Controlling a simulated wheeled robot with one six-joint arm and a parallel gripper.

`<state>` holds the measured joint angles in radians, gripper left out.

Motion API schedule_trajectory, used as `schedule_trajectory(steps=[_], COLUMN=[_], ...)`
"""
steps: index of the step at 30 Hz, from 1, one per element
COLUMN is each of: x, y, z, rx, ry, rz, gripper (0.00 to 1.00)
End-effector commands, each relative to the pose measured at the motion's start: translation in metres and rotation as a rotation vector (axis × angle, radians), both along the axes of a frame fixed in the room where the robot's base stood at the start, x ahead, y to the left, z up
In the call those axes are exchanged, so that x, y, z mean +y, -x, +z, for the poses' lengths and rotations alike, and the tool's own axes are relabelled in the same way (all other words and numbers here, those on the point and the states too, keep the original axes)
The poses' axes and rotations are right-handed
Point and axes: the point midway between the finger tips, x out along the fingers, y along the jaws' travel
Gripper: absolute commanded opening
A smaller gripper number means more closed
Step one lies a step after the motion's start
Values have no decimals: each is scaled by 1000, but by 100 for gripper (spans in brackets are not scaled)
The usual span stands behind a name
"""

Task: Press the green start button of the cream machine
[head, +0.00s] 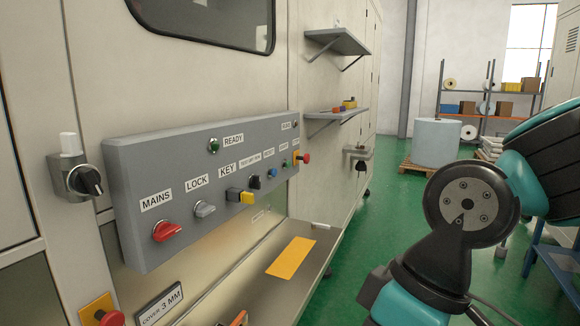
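The cream machine (210,80) fills the left side of the head view. A grey control panel (135,172) juts from its front. A small green button (285,163) sits near the panel's far right end, under a small label that I cannot read surely. A larger green lamp or button (214,146) sits higher up, beside the label READY. Teal and black links of my arm show at the right, apart from the panel. My gripper is not in view, so its state is hidden.
Beside the small green button are a blue button (272,172) and a red mushroom button (303,159). A red MAINS knob (167,231) is nearer. A ledge with a yellow sheet (291,258) juts out below. Green floor (365,260) is clear between machine and arm.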

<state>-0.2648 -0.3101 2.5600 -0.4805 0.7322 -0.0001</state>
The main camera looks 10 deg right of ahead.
Motion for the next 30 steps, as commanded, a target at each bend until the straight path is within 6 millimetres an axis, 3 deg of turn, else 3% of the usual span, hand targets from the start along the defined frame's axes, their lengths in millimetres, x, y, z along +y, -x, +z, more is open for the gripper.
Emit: schedule_trajectory(steps=[1, 4, 30], x=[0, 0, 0], y=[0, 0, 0], z=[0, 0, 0], rx=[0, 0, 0], ry=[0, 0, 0], rz=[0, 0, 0], gripper=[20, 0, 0])
